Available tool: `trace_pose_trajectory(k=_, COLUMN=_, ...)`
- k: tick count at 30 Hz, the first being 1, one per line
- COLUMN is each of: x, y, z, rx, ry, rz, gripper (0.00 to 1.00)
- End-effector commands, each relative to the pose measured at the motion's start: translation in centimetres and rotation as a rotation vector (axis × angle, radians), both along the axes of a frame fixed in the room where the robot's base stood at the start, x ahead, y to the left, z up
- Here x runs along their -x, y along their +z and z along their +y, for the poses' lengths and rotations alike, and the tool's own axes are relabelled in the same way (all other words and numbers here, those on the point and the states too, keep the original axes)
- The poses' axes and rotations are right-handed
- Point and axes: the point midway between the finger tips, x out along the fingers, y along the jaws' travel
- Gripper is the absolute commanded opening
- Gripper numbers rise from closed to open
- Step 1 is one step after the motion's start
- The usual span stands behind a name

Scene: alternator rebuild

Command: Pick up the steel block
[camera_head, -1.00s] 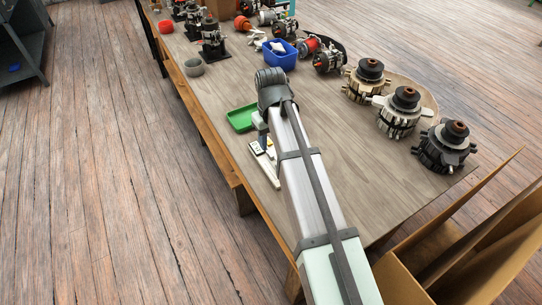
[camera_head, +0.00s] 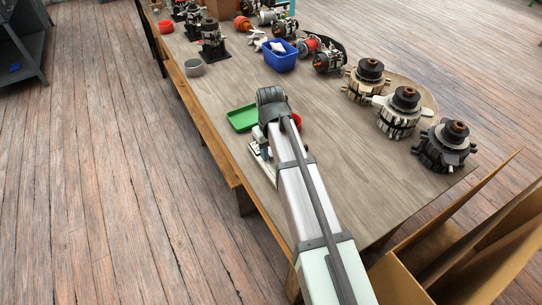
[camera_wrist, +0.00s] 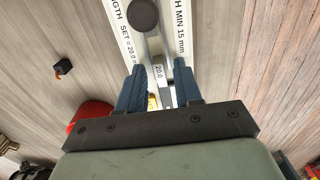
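My gripper (camera_wrist: 161,72) shows two blue fingers in the wrist view, spread apart over a white board (camera_wrist: 124,35) printed with length figures. Between the fingers is a pale grey metal piece (camera_wrist: 158,73) marked 20.0. It looks like the steel block, but its outline is partly hidden by the fingers. I see no clear contact on both of its sides. A dark round knob (camera_wrist: 143,15) is just beyond the fingertips. In the head view my arm covers most of this area, and only the board's edge (camera_head: 263,168) shows to its left.
A red dish (camera_wrist: 92,115) lies left of my gripper in the wrist view. A small black block (camera_wrist: 63,67) lies beyond it. In the head view a green tray (camera_head: 241,118) and blue bin (camera_head: 280,62) stand nearby. Several alternator parts (camera_head: 443,148) line the right.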

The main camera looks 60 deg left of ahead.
Motion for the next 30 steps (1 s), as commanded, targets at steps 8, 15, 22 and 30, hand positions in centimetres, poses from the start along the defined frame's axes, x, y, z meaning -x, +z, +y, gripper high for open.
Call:
trace_pose_trajectory(k=8, x=0.0, y=0.0, z=0.0, rx=0.0, ry=0.0, rz=0.0, gripper=0.07)
trace_pose_trajectory(k=15, x=0.0, y=0.0, z=0.0, rx=0.0, ry=0.0, rz=0.0, gripper=0.0)
trace_pose_trajectory(k=22, x=0.0, y=0.1, z=0.0, rx=0.0, ry=0.0, rz=0.0, gripper=0.0)
trace_pose_trajectory(k=30, x=0.0, y=2.3, z=0.1, rx=-0.002, ry=0.0, rz=0.0, gripper=0.0)
